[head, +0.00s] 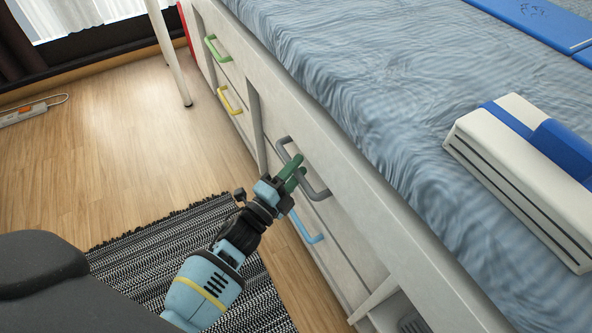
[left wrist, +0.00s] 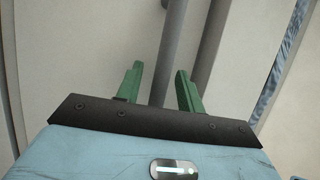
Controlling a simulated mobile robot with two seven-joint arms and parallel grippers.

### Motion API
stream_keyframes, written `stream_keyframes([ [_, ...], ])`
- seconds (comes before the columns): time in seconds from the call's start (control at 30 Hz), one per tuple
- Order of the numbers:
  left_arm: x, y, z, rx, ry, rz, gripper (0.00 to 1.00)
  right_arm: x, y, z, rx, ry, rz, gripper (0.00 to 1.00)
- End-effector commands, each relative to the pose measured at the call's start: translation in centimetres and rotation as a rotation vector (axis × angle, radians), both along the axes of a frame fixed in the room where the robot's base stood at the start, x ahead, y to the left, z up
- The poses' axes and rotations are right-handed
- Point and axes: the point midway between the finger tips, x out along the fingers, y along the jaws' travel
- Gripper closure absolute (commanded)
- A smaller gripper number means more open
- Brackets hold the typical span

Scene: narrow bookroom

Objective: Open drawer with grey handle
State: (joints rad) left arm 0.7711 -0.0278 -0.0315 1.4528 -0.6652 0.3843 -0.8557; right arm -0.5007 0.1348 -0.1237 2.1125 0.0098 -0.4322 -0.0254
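The grey handle (head: 318,193) is on a white drawer front in the side of the bed, in the middle of the head view. My left gripper (head: 293,172) is at this handle, its two green fingers partly covering it. In the left wrist view the fingers (left wrist: 160,70) stand apart, and a grey bar of the handle (left wrist: 183,52) runs between them. I cannot tell whether either finger touches it. The drawer looks closed. My right gripper is not in view.
A blue handle (head: 307,228) sits just below the grey one. Yellow (head: 229,99) and green (head: 216,47) handles are farther along the bed side. A striped rug (head: 150,250) lies on the wood floor. A white-and-blue box (head: 530,165) lies on the bed.

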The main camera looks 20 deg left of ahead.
Motion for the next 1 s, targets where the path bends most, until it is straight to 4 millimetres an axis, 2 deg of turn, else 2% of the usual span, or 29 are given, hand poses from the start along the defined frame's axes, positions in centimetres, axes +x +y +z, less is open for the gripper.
stream_keyframes([
  [0.23,0.09,-0.05,0.03,-0.001,0.001,0.000,0.62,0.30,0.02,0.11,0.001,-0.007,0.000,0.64],
  [0.53,0.07,-0.05,0.03,-0.001,0.000,0.000,1.00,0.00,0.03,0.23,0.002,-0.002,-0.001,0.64],
  [1.0,-0.58,0.44,0.07,0.000,0.000,-0.001,1.00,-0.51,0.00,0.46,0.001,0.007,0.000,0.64],
])
